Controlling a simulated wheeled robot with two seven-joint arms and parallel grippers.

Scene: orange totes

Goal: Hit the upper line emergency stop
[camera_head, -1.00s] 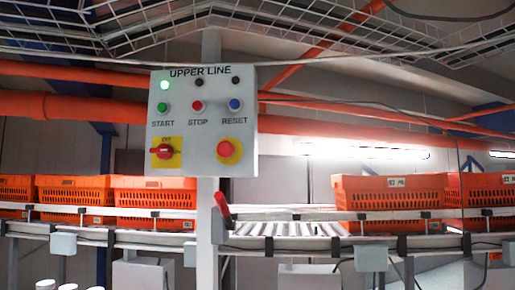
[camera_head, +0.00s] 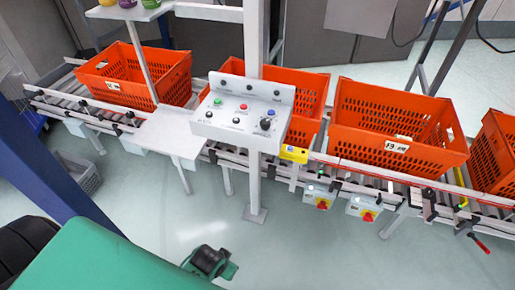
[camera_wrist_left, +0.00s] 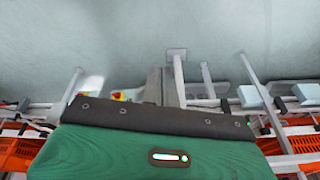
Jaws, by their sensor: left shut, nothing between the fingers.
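The UPPER LINE panel and its red button on a yellow disc are out of view now. The head view looks down on a white console (camera_head: 243,112) on a post, with a green button (camera_head: 217,102), a red button (camera_head: 243,107) and several knobs; no label is readable. My left gripper (camera_wrist_left: 165,88) shows in the left wrist view as grey fingers beyond my green and black arm part. It is shut and holds nothing, above the floor. I cannot make out its fingers in the head view. My right gripper is not in view.
Orange totes (camera_head: 398,125) stand along a roller conveyor (camera_head: 340,172). A yellow box (camera_head: 293,154) sits right of the post. The floor in front is clear.

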